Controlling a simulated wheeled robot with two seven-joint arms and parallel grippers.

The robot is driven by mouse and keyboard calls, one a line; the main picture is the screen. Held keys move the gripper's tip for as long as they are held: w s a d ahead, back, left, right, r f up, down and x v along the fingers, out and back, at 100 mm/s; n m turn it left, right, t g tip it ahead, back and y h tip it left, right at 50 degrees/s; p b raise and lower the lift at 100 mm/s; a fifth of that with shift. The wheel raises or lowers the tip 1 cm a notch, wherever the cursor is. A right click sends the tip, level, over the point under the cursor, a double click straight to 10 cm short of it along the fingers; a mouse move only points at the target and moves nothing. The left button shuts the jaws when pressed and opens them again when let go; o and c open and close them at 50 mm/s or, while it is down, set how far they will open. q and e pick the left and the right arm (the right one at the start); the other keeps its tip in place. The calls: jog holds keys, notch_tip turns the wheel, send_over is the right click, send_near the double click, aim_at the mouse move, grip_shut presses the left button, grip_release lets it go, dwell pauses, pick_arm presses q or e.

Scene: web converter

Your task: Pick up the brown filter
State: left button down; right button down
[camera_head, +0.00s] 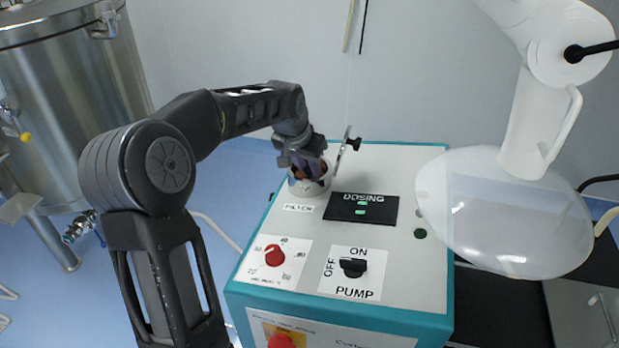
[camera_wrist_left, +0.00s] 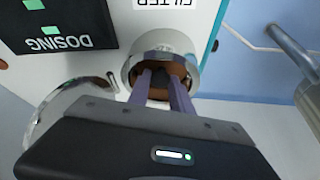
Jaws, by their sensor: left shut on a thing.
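The brown filter (camera_head: 324,170) sits in a round white and metal holder (camera_head: 309,187) at the back left of the machine top, by the FILTER label. In the left wrist view the brown filter (camera_wrist_left: 163,66) shows inside the holder's ring (camera_wrist_left: 133,66). My left gripper (camera_head: 309,166) reaches down into the holder from above. In the left wrist view its two purple fingers (camera_wrist_left: 162,88) are shut on the filter, which is still within the ring. The fingers hide part of the filter. My right gripper is not in view.
The machine's white top (camera_head: 400,275) carries a DOSING display (camera_head: 361,208), a red knob (camera_head: 274,255) and a black pump switch (camera_head: 353,267). A white lamp-like hood (camera_head: 505,215) hangs at right; a steel tank (camera_head: 70,90) stands at left.

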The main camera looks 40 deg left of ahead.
aim_at(308, 170)
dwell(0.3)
pick_arm(q)
notch_tip(308, 170, up, 10)
dwell(0.5)
dwell(0.5)
